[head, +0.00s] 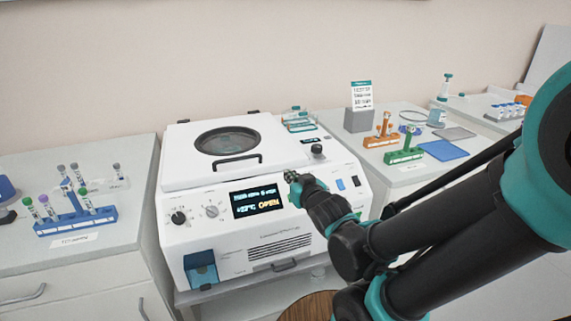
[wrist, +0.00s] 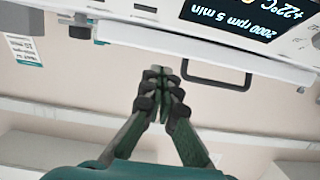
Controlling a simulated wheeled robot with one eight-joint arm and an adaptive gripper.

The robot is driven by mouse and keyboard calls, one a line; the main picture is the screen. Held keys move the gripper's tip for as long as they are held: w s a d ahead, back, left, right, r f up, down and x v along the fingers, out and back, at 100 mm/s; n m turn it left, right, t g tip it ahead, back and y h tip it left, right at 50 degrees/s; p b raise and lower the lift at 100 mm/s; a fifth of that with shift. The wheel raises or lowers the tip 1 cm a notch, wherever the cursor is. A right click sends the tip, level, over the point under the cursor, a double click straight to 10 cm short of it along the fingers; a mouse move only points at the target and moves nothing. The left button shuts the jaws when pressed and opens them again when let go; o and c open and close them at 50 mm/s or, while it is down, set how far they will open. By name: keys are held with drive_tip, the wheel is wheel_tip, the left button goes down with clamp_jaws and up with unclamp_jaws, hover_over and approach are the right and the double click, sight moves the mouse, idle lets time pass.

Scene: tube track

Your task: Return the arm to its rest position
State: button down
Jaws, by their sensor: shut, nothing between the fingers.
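My gripper (head: 293,178) is shut and empty, in front of the right part of the centrifuge's front panel in the head view. In the wrist view its two fingers (wrist: 161,76) meet at the tips. My arm reaches in from the right side of the head view, bent, with dark links and teal joints. The white centrifuge (head: 290,242) stands in the middle with its lid (head: 180,165) down.
A blue rack (head: 75,220) with several tubes stands on the left counter. An orange rack (head: 382,139), a green rack (head: 404,156) and a blue pad (head: 443,150) lie on the right counter. A grey sign holder (head: 360,120) stands behind them. A round brown stool top (head: 308,307) is below.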

drive_tip(key=s+d+f+m+g+h, duration=0.2)
drive_tip(key=d+f+g+h, duration=0.25)
drive_tip(key=d+f, duration=0.45)
drive_tip(key=s+d+f+m+g, duration=0.1)
drive_tip(key=s+d+f+g, duration=0.3)
drive_tip(key=s, duration=0.5)
wheel_tip(320, 180, down, 2)
drive_tip(key=shift+s+d+f+g, duration=0.2)
drive_tip(key=shift+s+g, duration=0.15)
drive_tip(key=shift+g, duration=0.9)
